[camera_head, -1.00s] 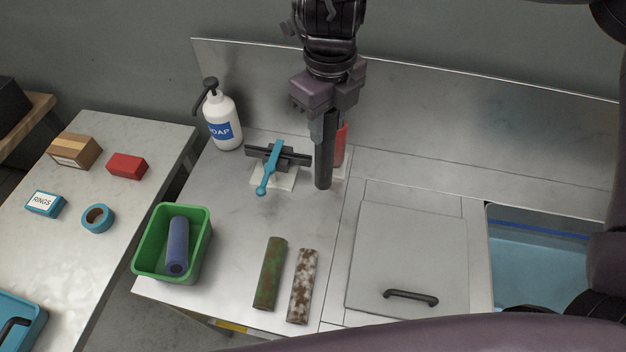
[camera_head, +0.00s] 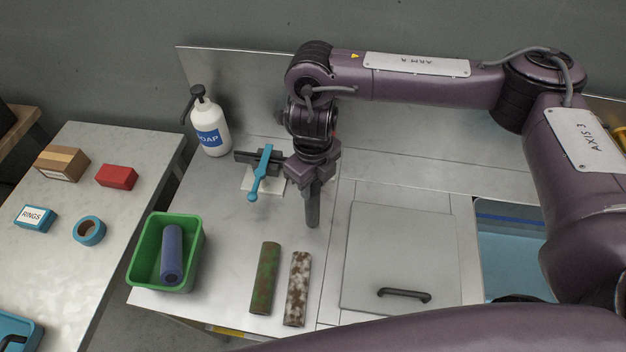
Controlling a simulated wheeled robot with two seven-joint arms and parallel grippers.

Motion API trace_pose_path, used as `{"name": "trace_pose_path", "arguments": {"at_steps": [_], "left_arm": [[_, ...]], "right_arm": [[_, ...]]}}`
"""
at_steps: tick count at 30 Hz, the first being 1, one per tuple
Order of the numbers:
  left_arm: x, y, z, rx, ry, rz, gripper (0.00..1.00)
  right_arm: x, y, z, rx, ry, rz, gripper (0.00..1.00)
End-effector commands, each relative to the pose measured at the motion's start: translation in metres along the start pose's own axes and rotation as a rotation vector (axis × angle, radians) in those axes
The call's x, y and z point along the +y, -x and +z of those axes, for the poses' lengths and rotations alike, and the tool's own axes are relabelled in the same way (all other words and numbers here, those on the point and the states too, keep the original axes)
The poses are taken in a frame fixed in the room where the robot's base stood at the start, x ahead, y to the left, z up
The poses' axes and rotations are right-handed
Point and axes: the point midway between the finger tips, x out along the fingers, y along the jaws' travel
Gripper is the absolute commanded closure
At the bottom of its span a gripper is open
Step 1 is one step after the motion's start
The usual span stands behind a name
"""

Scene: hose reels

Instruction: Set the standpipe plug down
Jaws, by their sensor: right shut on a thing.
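My right gripper (camera_head: 314,178) points down over the middle of the steel counter. It is shut on a dark upright tube, which I take to be the standpipe plug (camera_head: 313,212). The tube's lower end is at or just above the counter, and I cannot tell whether it touches. The gripper hides its upper part. My left gripper is out of view.
A blue-handled clamp (camera_head: 262,172) and a soap bottle (camera_head: 211,128) stand left of the gripper. In front lie a green-stained tube (camera_head: 265,278) and a white-brown tube (camera_head: 298,288). A green bin (camera_head: 137,262) holds a blue roll (camera_head: 172,254). A handled lid (camera_head: 400,250) is right.

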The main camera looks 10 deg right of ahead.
Motion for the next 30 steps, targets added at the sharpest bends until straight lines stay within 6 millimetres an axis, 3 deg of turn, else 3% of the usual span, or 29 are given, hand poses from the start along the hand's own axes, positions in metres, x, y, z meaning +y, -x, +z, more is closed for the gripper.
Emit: {"name": "trace_pose_path", "arguments": {"at_steps": [11, 12, 17, 25, 30], "left_arm": [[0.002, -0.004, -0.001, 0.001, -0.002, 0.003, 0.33], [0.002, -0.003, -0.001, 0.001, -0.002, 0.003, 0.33], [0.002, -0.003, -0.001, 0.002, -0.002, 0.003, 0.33], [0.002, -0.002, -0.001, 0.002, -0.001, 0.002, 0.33], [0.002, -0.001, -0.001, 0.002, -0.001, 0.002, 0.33]], "right_arm": [[0.000, -0.005, 0.001, -0.002, 0.000, -0.001, 1.00], [0.000, -0.004, 0.000, -0.001, 0.000, -0.001, 0.66], [0.000, -0.004, 0.000, -0.001, 0.000, -0.001, 0.46], [0.000, -0.003, 0.000, -0.001, 0.000, -0.001, 0.46], [-0.001, 0.009, 0.002, -0.005, 0.001, -0.003, 0.46]]}}
